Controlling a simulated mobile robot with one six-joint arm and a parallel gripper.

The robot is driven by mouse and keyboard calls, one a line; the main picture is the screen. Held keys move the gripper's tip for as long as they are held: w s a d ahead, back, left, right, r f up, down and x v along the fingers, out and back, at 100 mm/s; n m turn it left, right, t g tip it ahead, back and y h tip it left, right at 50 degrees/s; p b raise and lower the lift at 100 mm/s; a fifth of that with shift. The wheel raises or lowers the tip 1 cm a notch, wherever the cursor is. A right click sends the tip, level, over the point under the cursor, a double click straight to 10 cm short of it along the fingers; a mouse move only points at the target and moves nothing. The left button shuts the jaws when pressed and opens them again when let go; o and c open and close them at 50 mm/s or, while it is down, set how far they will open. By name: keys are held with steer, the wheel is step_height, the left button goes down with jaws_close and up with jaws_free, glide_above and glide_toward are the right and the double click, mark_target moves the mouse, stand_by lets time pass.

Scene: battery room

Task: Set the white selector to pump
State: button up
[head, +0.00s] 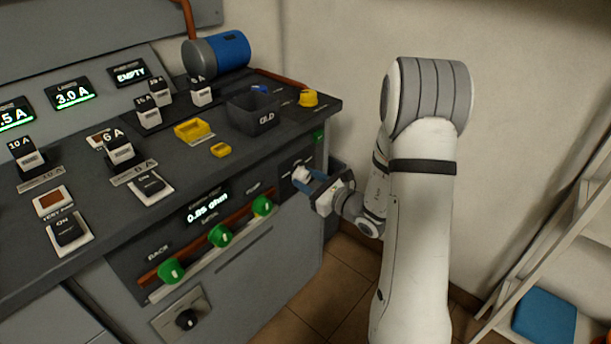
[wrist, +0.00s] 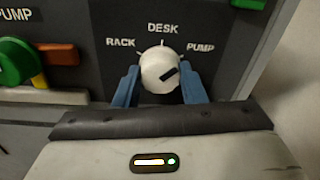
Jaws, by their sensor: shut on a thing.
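The white selector (wrist: 158,72) is a round white knob with a black pointer mark, on a dark panel. Labels around it read RACK at left, DESK at top and PUMP (wrist: 201,47) at right. The mark slants up and right, roughly towards PUMP; I cannot tell if it lines up exactly. My gripper (wrist: 160,88) is shut on the selector, with one blue finger on each side. In the head view my gripper (head: 308,182) is at the right end of the bench front, and the selector (head: 301,174) shows partly between the fingers.
Green knobs (head: 220,236) sit along a red-brown bar left of my gripper. A black knob (head: 187,319) is lower down. The bench top holds a dark bin (head: 254,113), yellow parts and a blue cylinder (head: 231,49). A white wall and a shelf rack (head: 560,235) stand at right.

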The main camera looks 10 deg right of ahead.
steer(key=shift+s+f+m+p, duration=0.1)
steer(key=shift+m+p, duration=0.3)
steer(key=shift+m, duration=0.2)
steer(key=shift+s+f+m+p, duration=0.1)
steer(key=shift+m+p, duration=0.25)
steer(key=shift+m, duration=0.25)
steer(key=shift+a, duration=0.1)
steer(key=o, duration=1)
steer(key=shift+w+r, duration=0.1)
steer(key=shift+w, duration=0.05)
steer(key=shift+d, duration=0.2)
steer(key=p+v, duration=0.1)
steer(key=v, duration=0.6)
steer(key=shift+s+d, duration=0.15)
steer(key=shift+s, duration=0.15)
